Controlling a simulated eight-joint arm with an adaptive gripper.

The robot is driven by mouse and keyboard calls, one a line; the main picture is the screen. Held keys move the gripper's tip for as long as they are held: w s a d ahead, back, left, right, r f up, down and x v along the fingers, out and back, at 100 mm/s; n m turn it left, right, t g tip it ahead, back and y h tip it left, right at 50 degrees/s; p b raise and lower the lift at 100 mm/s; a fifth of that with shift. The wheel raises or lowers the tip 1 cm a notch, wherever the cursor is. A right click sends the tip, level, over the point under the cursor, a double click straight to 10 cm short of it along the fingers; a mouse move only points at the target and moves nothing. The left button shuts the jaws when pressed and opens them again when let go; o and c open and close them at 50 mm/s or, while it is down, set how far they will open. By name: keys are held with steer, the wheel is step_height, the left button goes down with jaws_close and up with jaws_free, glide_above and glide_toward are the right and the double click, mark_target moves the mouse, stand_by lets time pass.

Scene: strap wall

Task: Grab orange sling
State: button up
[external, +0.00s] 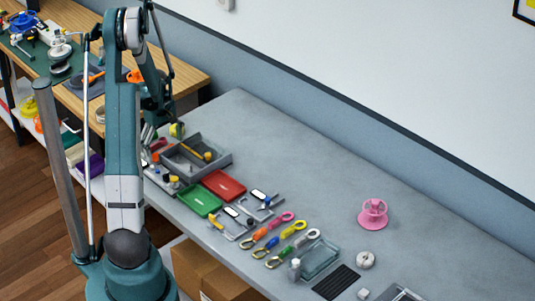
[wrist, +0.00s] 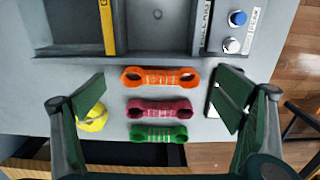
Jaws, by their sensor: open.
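The orange sling (wrist: 160,77), a short band with a loop at each end, lies flat on the grey table in the wrist view. A dark pink sling (wrist: 158,109) and a green sling (wrist: 158,134) lie in a row below it. My gripper (wrist: 160,100) is open and empty, its green fingers on either side of the slings and apart from them. In the external view my gripper is largely hidden by my arm. A small orange patch (external: 158,144) shows near it there, but I cannot tell whether it is this sling.
A grey tray (wrist: 75,50) lies just above the orange sling in the wrist view. A yellow object (wrist: 93,118) sits by the left finger. A panel with blue and white knobs (wrist: 236,30) is at upper right. The table edge is close below the green sling.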

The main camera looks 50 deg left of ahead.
steer(key=shift+f, duration=0.4)
steer(key=c, duration=0.9)
